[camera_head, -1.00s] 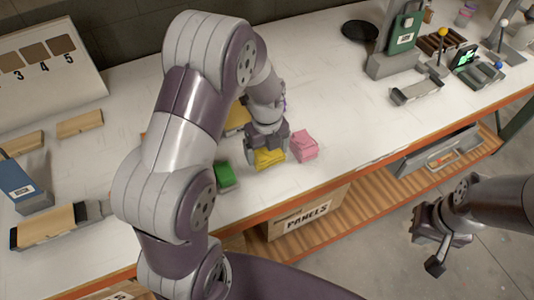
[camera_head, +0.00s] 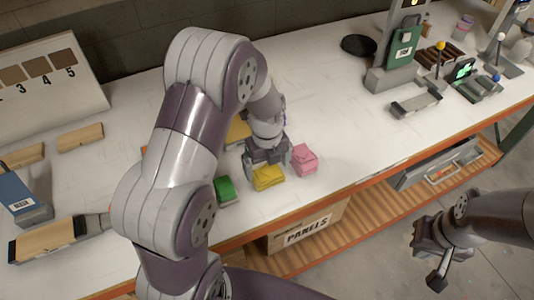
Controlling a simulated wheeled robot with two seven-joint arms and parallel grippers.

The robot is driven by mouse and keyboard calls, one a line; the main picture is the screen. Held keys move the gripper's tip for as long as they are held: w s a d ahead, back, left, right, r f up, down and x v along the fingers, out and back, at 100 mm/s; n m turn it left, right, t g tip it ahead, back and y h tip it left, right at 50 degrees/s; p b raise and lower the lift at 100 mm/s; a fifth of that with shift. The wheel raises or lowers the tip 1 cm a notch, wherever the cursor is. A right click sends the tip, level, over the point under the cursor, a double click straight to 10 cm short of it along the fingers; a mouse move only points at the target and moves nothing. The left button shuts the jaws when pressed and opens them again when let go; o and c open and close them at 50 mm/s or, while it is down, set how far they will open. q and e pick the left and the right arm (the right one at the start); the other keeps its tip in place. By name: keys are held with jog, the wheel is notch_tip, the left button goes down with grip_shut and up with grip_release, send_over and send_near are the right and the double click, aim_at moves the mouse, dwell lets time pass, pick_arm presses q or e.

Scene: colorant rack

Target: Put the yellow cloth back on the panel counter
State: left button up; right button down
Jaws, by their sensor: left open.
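The yellow cloth (camera_head: 268,178) lies folded on the white counter (camera_head: 330,115) near its front edge, between a green cloth (camera_head: 224,189) and a pink cloth (camera_head: 304,158). My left gripper (camera_head: 269,169) is open just above and behind the yellow cloth, apart from it as far as I can see. My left arm hides part of the counter behind it. My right gripper (camera_head: 433,262) hangs over the floor in front of the counter, at the lower right, with nothing seen in it; its finger gap is unclear.
Wooden panels (camera_head: 80,137) and a blue device (camera_head: 25,192) are on the left of the counter. A green device (camera_head: 402,45) and a black disc (camera_head: 359,45) stand at the back right. A box marked PANELS (camera_head: 306,231) sits on the shelf below.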

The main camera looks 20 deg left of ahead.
aim_at(267, 173)
pick_arm(q)
notch_tip(267, 173, up, 9)
jog(key=s+d+f+n, duration=0.1)
jog(key=s+n, duration=0.5)
jog(key=n, duration=0.7)
jog(key=s+f+n+t, duration=0.1)
jog(key=s+n, duration=0.5)
jog(key=n, duration=0.7)
jog(key=shift+d+f+b, duration=0.2)
jog(key=shift+d+b, duration=0.1)
jog(key=shift+d, duration=0.05)
